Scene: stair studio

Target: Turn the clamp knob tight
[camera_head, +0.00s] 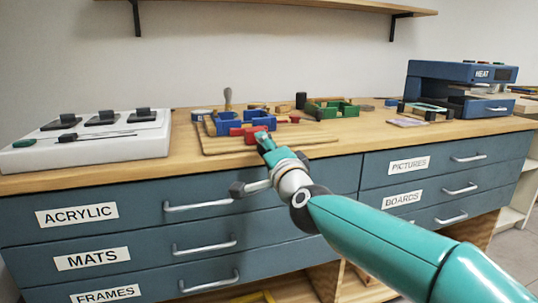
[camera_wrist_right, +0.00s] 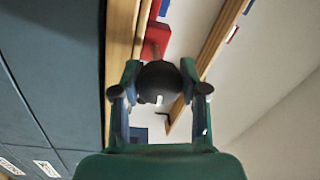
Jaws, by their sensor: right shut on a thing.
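The clamp knob (camera_wrist_right: 158,86) is dark and round with a small white mark, in the right wrist view. It sits between the two fingers of my right gripper (camera_wrist_right: 160,72), which is shut on it. The red clamp body (camera_wrist_right: 156,38) is just beyond the knob. In the head view the red clamp (camera_head: 248,132) is at the front of the wooden board, against blue blocks (camera_head: 228,123). My right gripper (camera_head: 265,142) reaches it from the front and hides the knob there. My left gripper is not in view.
A wooden board (camera_head: 315,140) lies on the bench. A white switch panel (camera_head: 90,148) stands at left, green blocks (camera_head: 322,112) at the back and a blue heat press (camera_head: 450,80) at right. Drawers with handles (camera_head: 198,206) are below. A shelf (camera_head: 290,6) hangs above.

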